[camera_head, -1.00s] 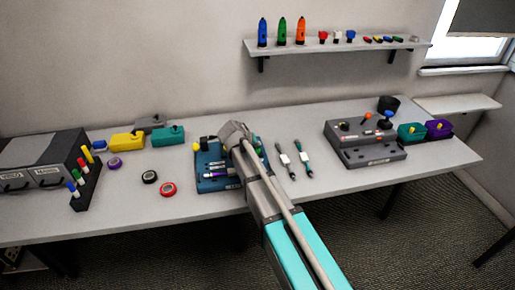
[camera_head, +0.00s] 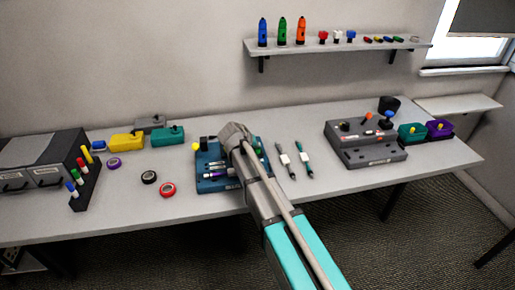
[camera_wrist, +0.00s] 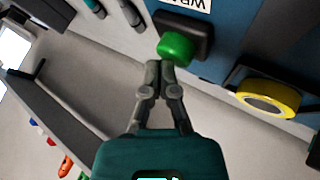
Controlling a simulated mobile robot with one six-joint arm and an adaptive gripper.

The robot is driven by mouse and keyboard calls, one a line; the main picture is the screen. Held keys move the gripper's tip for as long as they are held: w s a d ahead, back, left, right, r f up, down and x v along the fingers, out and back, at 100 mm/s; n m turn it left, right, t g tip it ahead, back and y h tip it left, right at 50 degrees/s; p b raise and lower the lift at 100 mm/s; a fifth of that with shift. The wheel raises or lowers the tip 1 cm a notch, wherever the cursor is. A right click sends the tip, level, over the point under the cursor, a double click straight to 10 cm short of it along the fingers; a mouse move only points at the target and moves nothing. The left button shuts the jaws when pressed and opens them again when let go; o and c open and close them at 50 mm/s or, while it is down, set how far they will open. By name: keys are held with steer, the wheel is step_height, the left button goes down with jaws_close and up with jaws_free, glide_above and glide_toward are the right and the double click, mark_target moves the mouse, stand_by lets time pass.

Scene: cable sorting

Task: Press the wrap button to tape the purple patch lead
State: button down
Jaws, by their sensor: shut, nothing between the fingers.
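The blue taping station (camera_head: 205,186) stands mid-table in the head view. The purple patch lead (camera_head: 218,175) lies across it, partly hidden by my arm. In the wrist view a green dome button (camera_wrist: 177,46) sits on a black base beside a white label (camera_wrist: 192,4), which reads upside down as WRAP, cut off by the frame. My gripper (camera_wrist: 158,66) is shut and empty, its fingertips right beside the button's lower left edge. I cannot tell whether they touch it. A yellow tape roll (camera_wrist: 268,97) sits on the station to the right. The fingertips are hidden in the head view.
Two leads with white tags (camera_head: 285,158) lie just right of the station. Black (camera_head: 149,177), red (camera_head: 167,189) and purple (camera_head: 113,163) rings lie to the left. A grey control box (camera_head: 365,148) stands at the right. A shelf (camera_head: 340,44) hangs above.

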steer(key=shift+r, duration=0.1)
steer(key=shift+r+p, duration=0.95)
steer(key=shift+p, duration=0.1)
steer(key=shift+r, duration=0.15)
step_height(320, 180, up, 6)
steer(key=p, duration=0.6)
stand_by(0.7)
steer(key=s+d+f+m+g+y, duration=0.1)
steer(key=s+d+f+g+y, duration=0.1)
steer(key=s+d, duration=0.9)
steer(key=s+d+f+m+g+y, duration=0.1)
steer(key=s+d+f+g, duration=0.3)
steer(key=s+d, duration=0.8)
steer(key=shift+s+d+m+g+y, duration=0.2)
steer(key=shift+s+m+g+y, duration=0.1)
steer(key=shift+s+g+y, duration=0.8)
steer(key=shift+s, duration=0.1)
